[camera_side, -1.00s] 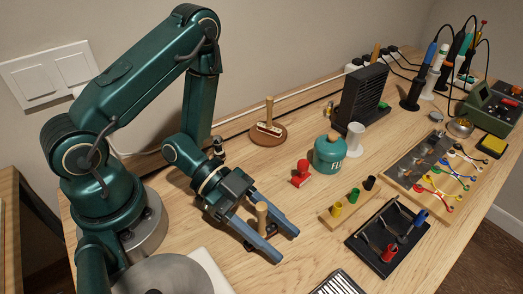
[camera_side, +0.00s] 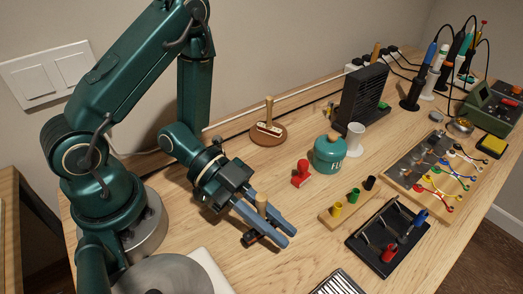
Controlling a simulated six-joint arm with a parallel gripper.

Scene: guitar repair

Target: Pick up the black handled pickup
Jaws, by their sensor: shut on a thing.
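Another wooden-handled piece with a pale body (camera_side: 268,128) stands on a round brown base at the back, clear of my gripper.
A red stamp-like piece (camera_side: 301,175) and a green lidded jar (camera_side: 329,153) stand to the right. A wooden strip with coloured cups (camera_side: 336,219) and a black tool tray (camera_side: 372,254) lie further right. A striped item (camera_side: 338,284) is at the front edge.

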